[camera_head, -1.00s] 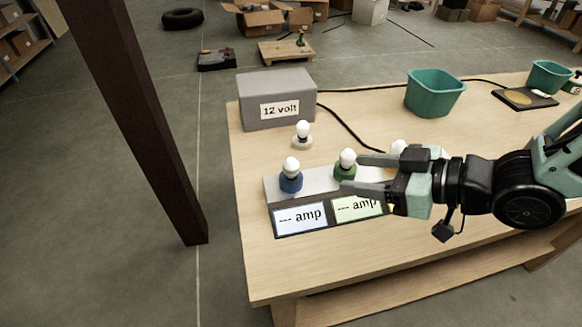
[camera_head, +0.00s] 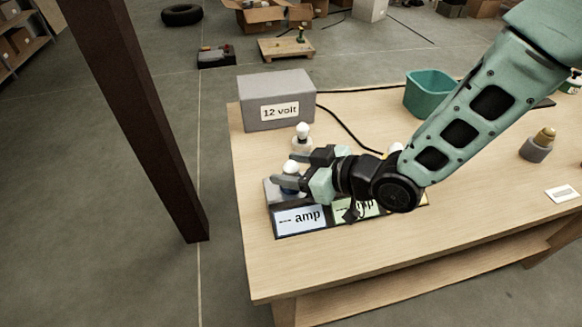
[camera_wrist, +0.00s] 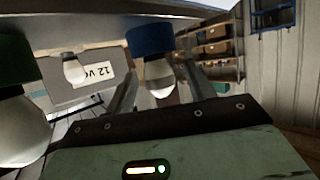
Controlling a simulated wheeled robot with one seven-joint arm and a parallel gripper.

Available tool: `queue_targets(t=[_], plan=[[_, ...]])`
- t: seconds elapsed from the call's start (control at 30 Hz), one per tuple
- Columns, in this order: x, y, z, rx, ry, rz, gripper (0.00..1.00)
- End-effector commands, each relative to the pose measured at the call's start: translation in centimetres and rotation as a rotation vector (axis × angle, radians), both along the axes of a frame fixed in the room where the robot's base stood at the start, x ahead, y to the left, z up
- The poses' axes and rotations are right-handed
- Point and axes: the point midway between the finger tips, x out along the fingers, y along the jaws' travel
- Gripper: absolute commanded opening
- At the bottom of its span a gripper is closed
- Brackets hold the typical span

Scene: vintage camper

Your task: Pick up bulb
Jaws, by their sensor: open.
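A white bulb (camera_head: 291,167) stands in a blue holder at the left end of a grey strip; it also shows in the wrist view (camera_wrist: 158,80) below its blue holder (camera_wrist: 150,40), as that view is upside down. My gripper (camera_head: 287,169) is open with its fingers on either side of this bulb. I cannot tell whether they touch it. Another bulb (camera_head: 303,130) stands on a pale base behind the strip. A large bulb at the left of the wrist view (camera_wrist: 20,130) sits in a green holder (camera_wrist: 15,45), mostly hidden by my arm in the head view.
A grey "12 volt" box (camera_head: 276,99) stands behind the strip, with a black cable running right. "Amp" displays (camera_head: 300,219) lie in front. A teal bin (camera_head: 428,93) and a bulb-like item in a grey holder (camera_head: 538,145) are on the right. The table's front is clear.

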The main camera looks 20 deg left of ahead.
Motion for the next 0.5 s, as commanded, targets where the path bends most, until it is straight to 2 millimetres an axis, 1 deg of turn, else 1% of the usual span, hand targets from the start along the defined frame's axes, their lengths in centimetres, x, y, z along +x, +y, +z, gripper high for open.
queue_targets(t=[0.1,0.27,0.3,0.37,0.4,0.43,0.47,0.5], plan=[[0.12,0.45,-0.24,-0.001,0.0,0.0,0.54],[0.12,0.43,-0.25,0.0,0.0,0.0,0.54],[0.12,0.42,-0.25,0.0,0.0,0.0,0.48],[0.12,0.43,-0.24,0.0,0.0,0.0,0.32],[0.12,0.42,-0.23,0.0,0.0,0.0,0.2],[0.12,0.42,-0.23,0.0,0.0,0.0,0.12],[0.12,0.42,-0.23,0.0,0.0,0.0,0.07],[0.12,0.42,-0.23,0.0,0.0,0.0,0.07]])
